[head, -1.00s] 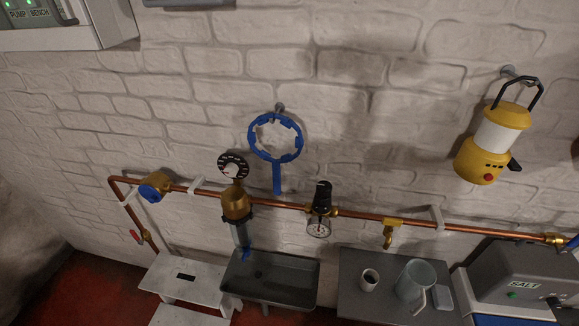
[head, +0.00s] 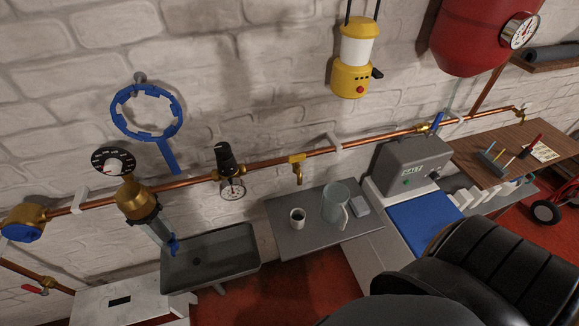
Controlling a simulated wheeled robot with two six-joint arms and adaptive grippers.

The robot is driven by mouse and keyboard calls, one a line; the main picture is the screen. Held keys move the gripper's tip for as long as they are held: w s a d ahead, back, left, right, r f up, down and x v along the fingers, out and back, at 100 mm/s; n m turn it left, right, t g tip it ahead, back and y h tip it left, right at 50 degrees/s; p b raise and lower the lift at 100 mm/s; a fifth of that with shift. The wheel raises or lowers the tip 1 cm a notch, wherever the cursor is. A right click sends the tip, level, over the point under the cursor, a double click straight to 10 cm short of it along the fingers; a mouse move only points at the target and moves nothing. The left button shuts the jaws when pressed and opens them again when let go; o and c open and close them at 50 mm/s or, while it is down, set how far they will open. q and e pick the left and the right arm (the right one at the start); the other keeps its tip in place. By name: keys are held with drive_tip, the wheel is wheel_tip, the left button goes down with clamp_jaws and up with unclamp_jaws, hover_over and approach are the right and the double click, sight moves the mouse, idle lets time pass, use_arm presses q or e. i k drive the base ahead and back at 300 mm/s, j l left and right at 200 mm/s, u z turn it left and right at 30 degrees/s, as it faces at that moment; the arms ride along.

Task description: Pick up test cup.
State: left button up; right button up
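A small white cup (head: 297,218) with a dark inside stands upright on a grey shelf (head: 290,242), below the copper pipe. It looks like the test cup. A larger, clear grey-blue jug (head: 335,203) with a light handle stands just to its right, and a small pale block (head: 361,206) lies beside the jug. Neither of my grippers is in view, and nothing is touching the cup.
A grey sink basin (head: 212,258) is left of the shelf. A grey SALT box (head: 411,166) and blue-topped unit (head: 420,222) are right. A brass tap (head: 297,168) hangs above the cup.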

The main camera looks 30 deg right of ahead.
sight(298, 215)
drive_tip(key=k+z, duration=0.2)
drive_tip(key=z, duration=0.75)
